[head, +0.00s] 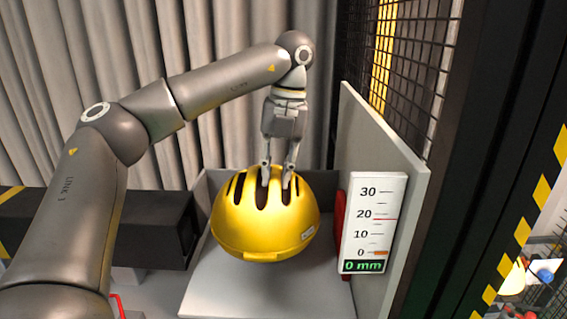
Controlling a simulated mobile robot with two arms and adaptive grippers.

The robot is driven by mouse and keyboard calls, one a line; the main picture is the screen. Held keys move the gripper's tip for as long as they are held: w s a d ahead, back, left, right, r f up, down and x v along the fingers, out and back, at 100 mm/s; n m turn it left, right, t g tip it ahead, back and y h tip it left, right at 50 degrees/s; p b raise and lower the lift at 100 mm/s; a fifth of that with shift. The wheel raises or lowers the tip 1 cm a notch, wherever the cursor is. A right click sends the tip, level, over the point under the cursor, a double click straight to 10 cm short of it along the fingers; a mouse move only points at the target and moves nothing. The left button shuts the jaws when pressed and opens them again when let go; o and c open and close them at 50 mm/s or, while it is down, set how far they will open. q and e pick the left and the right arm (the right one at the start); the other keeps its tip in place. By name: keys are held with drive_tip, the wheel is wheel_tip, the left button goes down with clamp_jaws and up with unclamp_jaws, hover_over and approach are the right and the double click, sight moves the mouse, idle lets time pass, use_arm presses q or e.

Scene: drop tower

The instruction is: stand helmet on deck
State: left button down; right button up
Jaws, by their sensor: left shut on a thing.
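The yellow helmet (264,225), with dark vent slots, is in the middle of the head view, dome up and slightly tilted. My left gripper (277,183) reaches down from above and is shut on the helmet at its top slots. The pale grey deck (215,295) lies below the helmet, with walls at the back and right. I cannot tell whether the helmet's underside touches the deck. My right gripper does not show.
A white gauge (373,222) reading 0 mm stands right of the helmet, by a grey panel (395,170). A red pad (340,222) is behind it. A dark box (150,228) lies left. Mesh and a black-yellow striped post (530,215) bound the right.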

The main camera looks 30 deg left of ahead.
use_arm(q)
drive_tip(key=shift+s+a+f, duration=0.1)
drive_tip(key=shift+s+f, duration=0.25)
drive_tip(key=shift+f, duration=0.35)
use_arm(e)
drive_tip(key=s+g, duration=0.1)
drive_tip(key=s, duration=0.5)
use_arm(q)
drive_tip(key=shift+w+f, duration=0.3)
drive_tip(key=shift+f, duration=0.2)
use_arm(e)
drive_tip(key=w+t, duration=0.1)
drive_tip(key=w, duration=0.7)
use_arm(q)
wheel_tip(320, 180, down, 7)
drive_tip(key=b, duration=0.3)
drive_tip(key=shift+w+f+b, duration=0.15)
drive_tip(key=shift+w+b, duration=0.15)
drive_tip(key=c, duration=1.4)
unclamp_jaws()
drive_tip(key=shift+o, duration=1.1)
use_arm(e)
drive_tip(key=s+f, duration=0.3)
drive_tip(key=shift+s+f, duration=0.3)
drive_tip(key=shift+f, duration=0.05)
